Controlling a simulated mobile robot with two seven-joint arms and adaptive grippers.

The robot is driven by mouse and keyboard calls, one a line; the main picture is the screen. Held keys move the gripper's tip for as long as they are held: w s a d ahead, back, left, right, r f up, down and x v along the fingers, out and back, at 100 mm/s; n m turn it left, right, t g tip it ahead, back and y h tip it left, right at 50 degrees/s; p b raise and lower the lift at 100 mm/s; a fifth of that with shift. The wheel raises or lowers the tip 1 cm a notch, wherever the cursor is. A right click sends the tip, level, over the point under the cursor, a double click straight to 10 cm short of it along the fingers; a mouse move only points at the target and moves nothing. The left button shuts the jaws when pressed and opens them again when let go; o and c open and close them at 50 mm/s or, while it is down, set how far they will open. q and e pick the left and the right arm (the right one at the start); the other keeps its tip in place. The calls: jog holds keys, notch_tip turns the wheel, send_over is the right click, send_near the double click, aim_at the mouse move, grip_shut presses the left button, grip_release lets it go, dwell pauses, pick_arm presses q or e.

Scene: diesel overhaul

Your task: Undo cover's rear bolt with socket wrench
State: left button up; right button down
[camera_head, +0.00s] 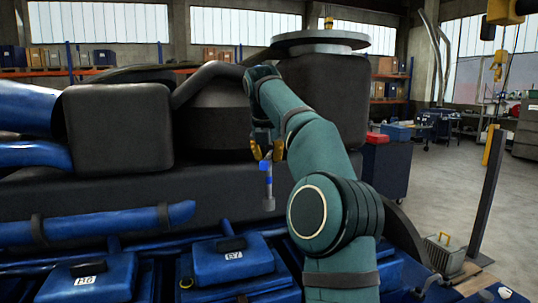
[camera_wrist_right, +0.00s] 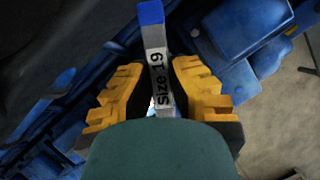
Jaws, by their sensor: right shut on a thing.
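My right gripper (camera_head: 266,150) is shut on the socket wrench (camera_head: 268,186), which hangs roughly upright with its grey end pointing down, above the engine's blue covers. In the right wrist view, the yellow-padded fingers of the right gripper (camera_wrist_right: 158,92) stand on either side of the wrench (camera_wrist_right: 157,65), which has a blue end and a "Size 19" label. A blue cover marked B7 (camera_head: 205,262) lies below and left of the wrench; another marked B6 (camera_head: 112,268) is further left. The wrench end appears apart from the covers. I cannot make out the rear bolt. My left gripper is not in view.
The dark engine body (camera_head: 118,130) and a blue pipe (camera_head: 110,222) fill the area behind and left of the covers. A dark cabinet (camera_head: 388,168) stands behind at right.

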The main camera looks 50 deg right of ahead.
aim_at(269, 178)
jog(key=shift+d+f, duration=0.15)
jog(key=shift+f, duration=0.4)
jog(key=shift+s+a+f, duration=0.2)
jog(key=shift+a+f, duration=0.05)
jog(key=shift+f, duration=0.25)
notch_tip(269, 178, down, 4)
jog(key=shift+w+d+r, duration=0.1)
jog(key=shift+w, duration=0.05)
jog(key=shift+f, duration=2.1)
